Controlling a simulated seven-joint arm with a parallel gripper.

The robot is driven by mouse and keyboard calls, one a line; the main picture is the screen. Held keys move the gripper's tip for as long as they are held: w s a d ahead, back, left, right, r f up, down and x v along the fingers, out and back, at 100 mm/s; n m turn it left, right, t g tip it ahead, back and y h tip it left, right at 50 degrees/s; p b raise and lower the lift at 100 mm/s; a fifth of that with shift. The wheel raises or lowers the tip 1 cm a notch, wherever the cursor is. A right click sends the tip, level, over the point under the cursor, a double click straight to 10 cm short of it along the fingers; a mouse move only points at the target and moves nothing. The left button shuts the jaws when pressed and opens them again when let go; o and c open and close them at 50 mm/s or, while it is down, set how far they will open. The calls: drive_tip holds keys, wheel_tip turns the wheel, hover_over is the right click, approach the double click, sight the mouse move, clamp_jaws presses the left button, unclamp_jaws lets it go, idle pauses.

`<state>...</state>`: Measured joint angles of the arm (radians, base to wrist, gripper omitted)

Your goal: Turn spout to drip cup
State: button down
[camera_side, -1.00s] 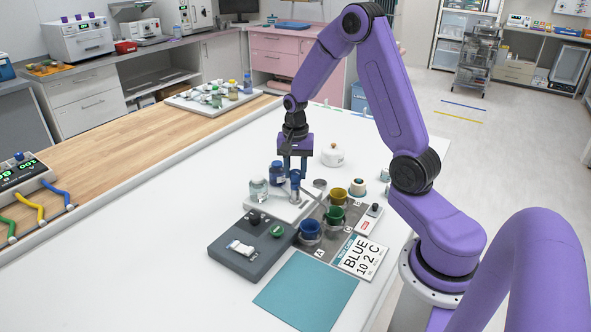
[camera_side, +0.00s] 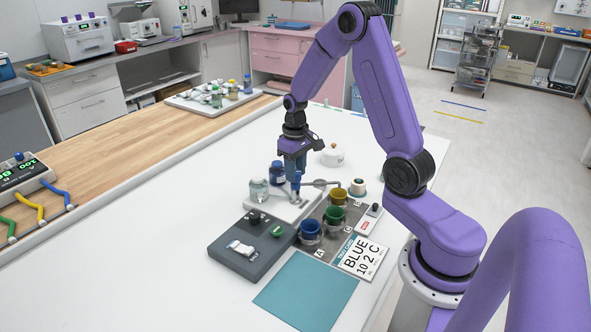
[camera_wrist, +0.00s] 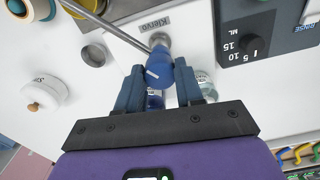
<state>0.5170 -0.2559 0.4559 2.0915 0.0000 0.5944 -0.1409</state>
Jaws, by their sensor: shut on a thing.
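My gripper (camera_side: 294,176) is shut on the blue knob (camera_wrist: 159,71), which has a white mark and sits on top of the spout's post. The wrist view shows my gripper's fingers (camera_wrist: 157,88) on either side of it. The thin metal spout (camera_side: 321,183) reaches to the right, its end near the back of the yellow cup. In the wrist view the spout (camera_wrist: 112,27) runs to the upper left, out of frame, past a small round metal cup (camera_wrist: 93,52), which looks like the drip cup. Whether the spout's end lies over that cup is hard to tell.
Yellow (camera_side: 338,196), green (camera_side: 335,214) and blue (camera_side: 310,229) cups stand on a grey mat. A clear jar (camera_side: 259,190) and blue jar (camera_side: 278,173) stand close to my gripper. A dark control box (camera_side: 240,252) lies in front. A white lidded pot (camera_side: 332,155) stands behind.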

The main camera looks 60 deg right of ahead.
drive_tip(key=n, duration=0.4)
drive_tip(key=shift+n, duration=2.6)
drive_tip(key=c, duration=0.7)
unclamp_jaws()
wheel_tip(320, 180, up, 18)
drive_tip(key=shift+f, duration=0.25)
